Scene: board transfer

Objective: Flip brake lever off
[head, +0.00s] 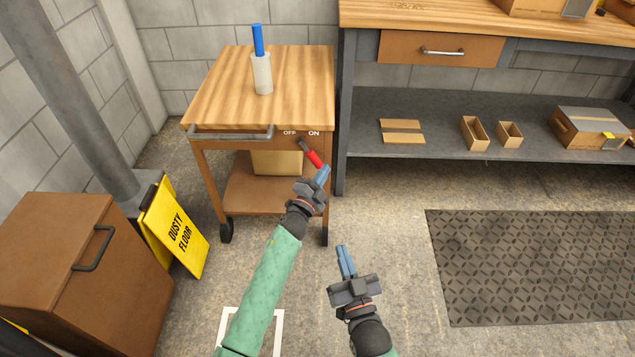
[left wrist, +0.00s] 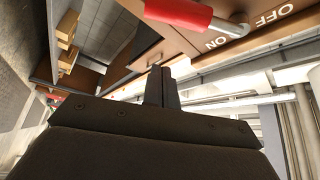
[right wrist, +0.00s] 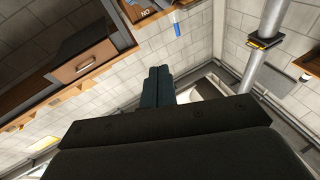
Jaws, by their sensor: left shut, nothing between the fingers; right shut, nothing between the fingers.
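The brake lever (head: 313,156) has a red grip and sits on the front of the wooden-topped cart (head: 215,97), under the OFF and ON labels. Its grip slants down to the right, on the ON side. In the left wrist view the red grip (left wrist: 178,13) is at the top, with its metal rod (left wrist: 232,27) beside the labels. My left gripper (head: 322,174) is shut and empty, just below the grip's lower end; I cannot tell if they touch. My right gripper (head: 345,260) is shut and empty, lower and farther from the cart, above the floor.
A white cylinder with a blue rod (head: 261,72) stands on the cart. A workbench (head: 440,102) with a shelf is to the right. A yellow floor sign (head: 175,229) and a brown cabinet (head: 60,250) are at left. A dark mat (head: 530,265) lies at right.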

